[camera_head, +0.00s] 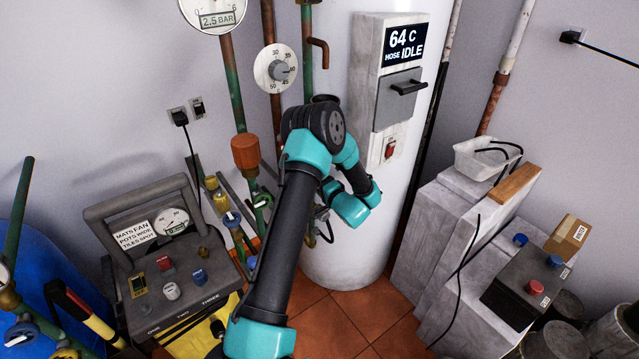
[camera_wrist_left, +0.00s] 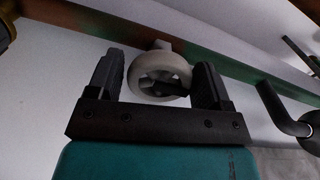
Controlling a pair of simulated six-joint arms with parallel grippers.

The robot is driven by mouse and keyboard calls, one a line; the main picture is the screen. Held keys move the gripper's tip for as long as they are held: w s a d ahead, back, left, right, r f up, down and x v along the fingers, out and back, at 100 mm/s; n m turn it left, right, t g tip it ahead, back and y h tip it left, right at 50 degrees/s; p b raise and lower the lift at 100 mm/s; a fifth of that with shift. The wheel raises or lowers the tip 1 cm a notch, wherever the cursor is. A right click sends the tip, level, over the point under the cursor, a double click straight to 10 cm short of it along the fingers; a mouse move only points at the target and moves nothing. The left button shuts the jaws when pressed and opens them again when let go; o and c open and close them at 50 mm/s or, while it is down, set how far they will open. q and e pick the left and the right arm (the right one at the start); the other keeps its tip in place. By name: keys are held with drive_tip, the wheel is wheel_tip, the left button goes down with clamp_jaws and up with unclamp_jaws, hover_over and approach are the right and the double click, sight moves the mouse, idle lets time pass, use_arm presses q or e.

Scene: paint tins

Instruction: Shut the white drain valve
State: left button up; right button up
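In the left wrist view, a white round handwheel (camera_wrist_left: 143,70), which looks like the drain valve, sits on a brown and green pipe (camera_wrist_left: 98,30). My left gripper (camera_wrist_left: 160,72) is open, with one dark finger on each side of the wheel. The right finger looks very close to the rim; I cannot tell whether it touches. A narrow gap shows at the left finger. In the head view, my teal and black left arm crosses the middle, and its gripper and the white wheel are hidden behind it. My right gripper is not in view.
A white tank (camera_head: 340,262) with a control panel (camera_head: 402,75) stands behind my arm. A control box (camera_head: 175,270) with several knobs is at the left. Grey stepped blocks (camera_head: 440,235) with a white tray (camera_head: 470,160) are at the right. Pipes (camera_head: 230,85) run up the wall.

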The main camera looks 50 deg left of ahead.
use_arm(q)
drive_tip(key=o, duration=0.3)
drive_tip(key=s+d, duration=0.2)
drive_tip(key=d, duration=1.5)
drive_tip(key=shift+d, duration=0.15)
drive_tip(key=d+f+t+h, duration=0.6)
drive_tip(key=d+f+h, duration=0.3)
drive_tip(key=f+h, duration=0.35)
drive_tip(key=s+d+f+g+h, duration=0.2)
drive_tip(key=s+d+g+h, duration=0.1)
drive_tip(key=s+d, duration=0.3)
drive_tip(key=s+d+f+n+g+h, duration=0.1)
drive_tip(key=s+d+f+g+h, duration=0.2)
drive_tip(key=s+d+h, duration=0.3)
drive_tip(key=s+g, duration=0.1)
drive_tip(key=s, duration=0.3)
drive_tip(key=shift+s+d+f, duration=0.2)
drive_tip(key=shift+d, duration=0.05)
